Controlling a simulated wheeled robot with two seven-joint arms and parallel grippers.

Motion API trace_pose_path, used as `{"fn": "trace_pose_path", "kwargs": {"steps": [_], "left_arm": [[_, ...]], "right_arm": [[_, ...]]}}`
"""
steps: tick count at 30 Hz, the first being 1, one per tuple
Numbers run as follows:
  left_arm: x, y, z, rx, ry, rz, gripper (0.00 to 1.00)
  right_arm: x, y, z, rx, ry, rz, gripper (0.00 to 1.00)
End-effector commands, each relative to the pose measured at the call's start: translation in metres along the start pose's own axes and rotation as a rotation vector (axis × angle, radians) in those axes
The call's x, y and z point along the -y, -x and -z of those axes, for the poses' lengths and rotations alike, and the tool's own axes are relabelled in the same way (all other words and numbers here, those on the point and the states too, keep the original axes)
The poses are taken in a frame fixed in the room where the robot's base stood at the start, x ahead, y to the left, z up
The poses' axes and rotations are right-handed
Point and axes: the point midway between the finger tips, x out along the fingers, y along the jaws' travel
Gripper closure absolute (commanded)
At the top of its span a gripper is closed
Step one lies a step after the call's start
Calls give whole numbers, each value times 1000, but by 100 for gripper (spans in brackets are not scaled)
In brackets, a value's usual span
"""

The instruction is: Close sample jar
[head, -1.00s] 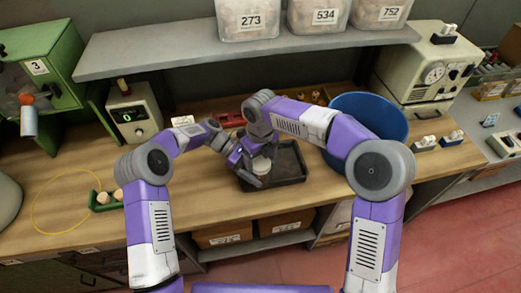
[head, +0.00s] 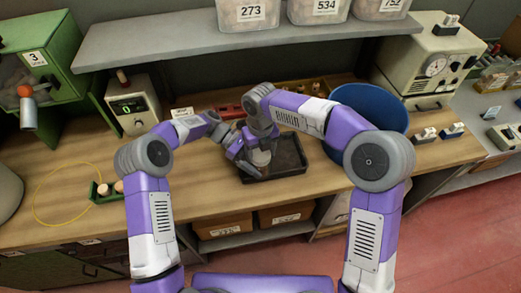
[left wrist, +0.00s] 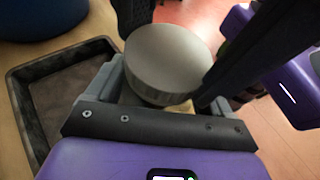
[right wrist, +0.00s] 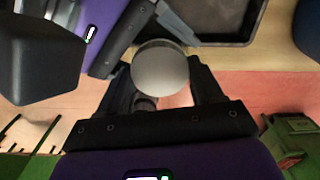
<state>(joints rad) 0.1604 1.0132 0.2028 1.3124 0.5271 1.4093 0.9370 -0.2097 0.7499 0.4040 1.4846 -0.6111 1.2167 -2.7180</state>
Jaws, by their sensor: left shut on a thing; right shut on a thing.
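The sample jar with its round grey-white lid (head: 261,158) is at the left side of the dark tray in the head view, mostly hidden by my grippers. The lid's flat disc fills the middle of the left wrist view (left wrist: 167,60) and shows face-on in the right wrist view (right wrist: 160,68). My left gripper (head: 240,150) is shut around the jar just below the lid; a pale strip of jar shows under the rim. My right gripper (head: 260,143) is shut at the lid from above. Whether the lid is fully seated is hidden.
The dark tray (head: 290,168) lies on the wooden bench beneath and right of my grippers. A blue bin (head: 375,108) stands to its right. Free bench lies in front.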

Motion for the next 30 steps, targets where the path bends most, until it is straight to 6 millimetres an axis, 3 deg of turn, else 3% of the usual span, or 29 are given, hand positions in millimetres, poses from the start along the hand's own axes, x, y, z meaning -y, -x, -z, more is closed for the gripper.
{"fn": "trace_pose_path", "kwargs": {"steps": [10, 11, 16, 25, 30], "left_arm": [[0, 0, 0, 1, 0, 0, 100], [0, 0, 0, 1, 0, 0, 100], [0, 0, 0, 1, 0, 0, 100], [-1, 0, -1, 2, -1, 0, 100], [0, -1, -1, 1, -1, 1, 100]], "right_arm": [[0, 0, 0, 1, -69, 1, 71], [0, 0, 0, 1, -69, 1, 33], [0, 0, 0, 1, -68, 0, 9], [-2, 2, 0, 2, -65, -3, 9], [-2, 23, -1, 8, -65, -4, 9]]}}
